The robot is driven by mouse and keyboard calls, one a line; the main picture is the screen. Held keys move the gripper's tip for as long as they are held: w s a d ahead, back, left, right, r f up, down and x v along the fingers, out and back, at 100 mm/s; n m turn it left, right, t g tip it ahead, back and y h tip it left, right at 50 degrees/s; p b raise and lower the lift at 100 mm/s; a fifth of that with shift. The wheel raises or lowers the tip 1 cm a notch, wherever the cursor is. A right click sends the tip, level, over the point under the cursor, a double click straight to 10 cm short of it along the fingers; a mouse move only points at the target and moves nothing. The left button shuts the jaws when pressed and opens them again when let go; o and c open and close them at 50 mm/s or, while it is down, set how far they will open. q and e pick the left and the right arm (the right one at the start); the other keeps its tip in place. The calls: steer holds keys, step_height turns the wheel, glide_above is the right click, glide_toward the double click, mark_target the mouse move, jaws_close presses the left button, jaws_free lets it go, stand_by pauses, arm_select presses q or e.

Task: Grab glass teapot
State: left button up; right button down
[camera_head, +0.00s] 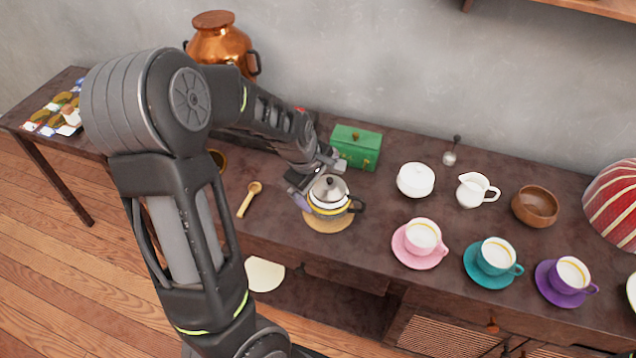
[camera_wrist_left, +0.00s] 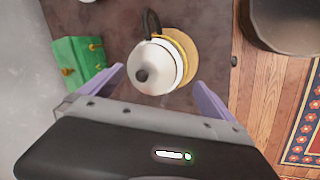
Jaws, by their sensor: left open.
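The teapot (camera_head: 330,195) stands on a round tan mat (camera_head: 329,224) on the dark table. It has a grey lid with a dark knob, a pale body and a dark handle on its right. In the left wrist view the teapot (camera_wrist_left: 156,68) lies ahead of the jaws, its dark handle at the top. My left gripper (camera_head: 312,187) is at the teapot's left side in the head view. In the wrist view the left gripper (camera_wrist_left: 158,88) is open, with one purple finger on either side of the teapot's lid end. Whether a finger touches it I cannot tell. My right gripper is not in view.
A green box (camera_head: 356,147) stands behind the teapot. A wooden spoon (camera_head: 249,199) lies to its left. A white sugar bowl (camera_head: 415,180), a creamer (camera_head: 476,190) and a pink cup on a saucer (camera_head: 421,240) stand to the right. A copper pot (camera_head: 219,42) is at the back left.

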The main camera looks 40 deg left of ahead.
mark_target(329, 179)
arm_select(q)
steer(key=shift+d+r, duration=0.1)
steer(key=shift+d, duration=0.1)
steer(key=shift+x, duration=1.3)
steer(key=x, duration=0.5)
steer(key=shift+a, duration=0.1)
steer(key=shift+c, duration=0.3)
steer(key=shift+w, duration=0.1)
steer(key=c, duration=1.3)
step_height(329, 179, up, 10)
steer(key=shift+f, duration=0.1)
